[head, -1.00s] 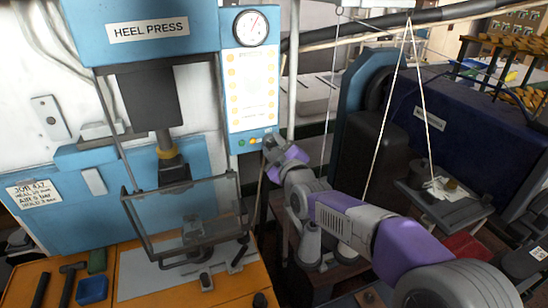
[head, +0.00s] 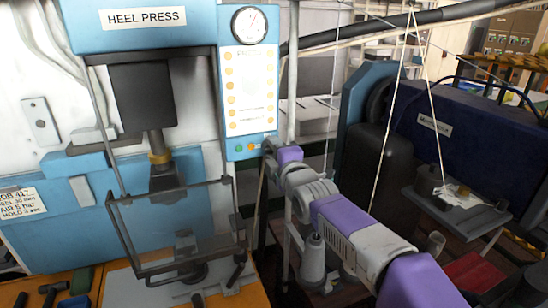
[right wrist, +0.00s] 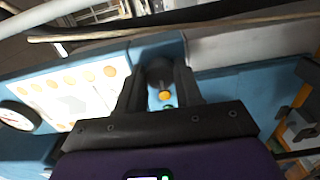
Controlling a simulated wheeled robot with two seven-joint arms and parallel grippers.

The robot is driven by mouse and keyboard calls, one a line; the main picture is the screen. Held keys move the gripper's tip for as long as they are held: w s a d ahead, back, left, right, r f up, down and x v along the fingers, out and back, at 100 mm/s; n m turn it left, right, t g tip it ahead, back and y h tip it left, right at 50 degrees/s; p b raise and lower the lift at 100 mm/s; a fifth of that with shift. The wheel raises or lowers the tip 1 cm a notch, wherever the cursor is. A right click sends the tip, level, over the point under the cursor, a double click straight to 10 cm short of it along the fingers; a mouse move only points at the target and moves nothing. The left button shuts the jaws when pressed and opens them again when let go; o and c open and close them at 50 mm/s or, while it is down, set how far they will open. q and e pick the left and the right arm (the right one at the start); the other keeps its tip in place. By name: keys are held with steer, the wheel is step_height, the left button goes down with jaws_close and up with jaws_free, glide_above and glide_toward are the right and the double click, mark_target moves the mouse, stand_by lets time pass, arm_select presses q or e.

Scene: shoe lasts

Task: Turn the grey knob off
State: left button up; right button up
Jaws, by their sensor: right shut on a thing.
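The grey knob (right wrist: 159,66) shows in the right wrist view as a dark round shape between my fingertips, near the orange and green lights of the blue control panel (right wrist: 148,46). My right gripper (right wrist: 160,78) is shut on it. In the head view my right gripper (head: 269,147) is at the lower right edge of the panel (head: 231,148), beside the small lights, and the knob is hidden there. I cannot tell which way the knob is turned. My left gripper is not in view.
The panel carries a gauge (head: 249,25) and a column of orange dots. The heel press (head: 143,92) stands left, with a clear guard (head: 180,230) below it. A vertical pipe (head: 292,75) stands right of the panel. A dark blue machine (head: 440,150) stands farther right.

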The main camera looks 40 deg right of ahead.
stand_by(0.5)
steer(key=o, duration=0.8)
steer(key=shift+v, duration=3.85)
steer(key=shift+r, duration=0.1)
